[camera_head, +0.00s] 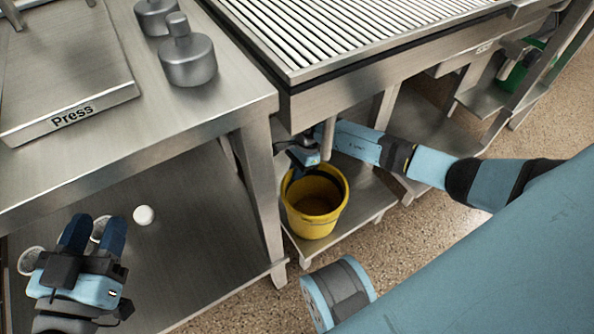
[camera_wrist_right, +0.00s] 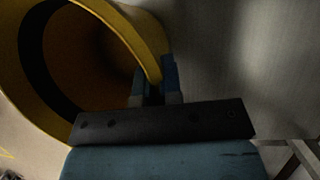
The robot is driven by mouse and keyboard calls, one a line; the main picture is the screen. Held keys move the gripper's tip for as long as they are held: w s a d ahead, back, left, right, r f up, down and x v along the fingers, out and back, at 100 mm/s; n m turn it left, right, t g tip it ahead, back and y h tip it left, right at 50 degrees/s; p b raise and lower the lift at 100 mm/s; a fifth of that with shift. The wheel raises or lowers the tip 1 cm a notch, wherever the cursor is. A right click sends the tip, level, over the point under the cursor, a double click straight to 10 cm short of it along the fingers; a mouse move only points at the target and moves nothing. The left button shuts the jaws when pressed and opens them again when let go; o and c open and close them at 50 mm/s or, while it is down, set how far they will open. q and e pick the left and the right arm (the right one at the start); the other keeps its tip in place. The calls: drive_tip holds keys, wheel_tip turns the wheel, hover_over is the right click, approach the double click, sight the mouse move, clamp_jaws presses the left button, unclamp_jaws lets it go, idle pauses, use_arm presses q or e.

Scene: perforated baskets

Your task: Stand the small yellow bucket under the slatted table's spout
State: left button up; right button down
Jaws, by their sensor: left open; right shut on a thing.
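The small yellow bucket (camera_head: 322,226) stands upright on the low metal shelf below the slatted table (camera_head: 345,25). A short spout (camera_head: 329,135) hangs from the table's underside, right above the bucket's opening in the head view. My right gripper (camera_head: 305,165) reaches under the table and is shut on the bucket's rim. In the right wrist view the fingers (camera_wrist_right: 155,92) pinch the rim of the bucket (camera_wrist_right: 135,25), whose opening faces the camera side. The bucket looks empty. My left gripper (camera_head: 93,236) is open and apart from the bucket, over the lower left shelf.
A steel table with a press plate (camera_head: 70,115) and metal weights (camera_head: 188,60) is at left. White round pieces (camera_head: 144,215) lie near my left gripper. A table leg (camera_head: 262,190) stands just left of the bucket. A green bucket (camera_head: 512,72) sits far right.

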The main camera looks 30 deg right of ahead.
drive_tip(key=shift+f, duration=0.1)
drive_tip(key=c, duration=1.2)
unclamp_jaws()
use_arm(q)
drive_tip(key=shift+w+r, duration=0.1)
drive_tip(key=shift+w, duration=0.05)
use_arm(e)
drive_tip(key=p+v, duration=0.2)
drive_tip(key=v, duration=0.2)
drive_tip(key=shift+r, duration=0.2)
use_arm(q)
drive_tip(key=shift+s+d+n+g+y+p, duration=0.15)
drive_tip(key=shift+s+d+n+g+p, duration=0.25)
drive_tip(key=shift+s+n+p, duration=0.35)
drive_tip(key=shift+s+d+n+g+y+p, duration=0.15)
drive_tip(key=shift+s+d+n+g+p, duration=0.2)
drive_tip(key=shift+n+p, duration=0.45)
use_arm(e)
drive_tip(key=v, duration=0.9)
drive_tip(key=shift+d+r, duration=0.15)
drive_tip(key=shift+r, duration=0.1)
use_arm(q)
drive_tip(key=shift+s+a+r+m, duration=0.1)
drive_tip(key=shift+r+m, duration=0.15)
drive_tip(key=shift+r, duration=0.1)
use_arm(e)
drive_tip(key=shift+w, duration=0.1)
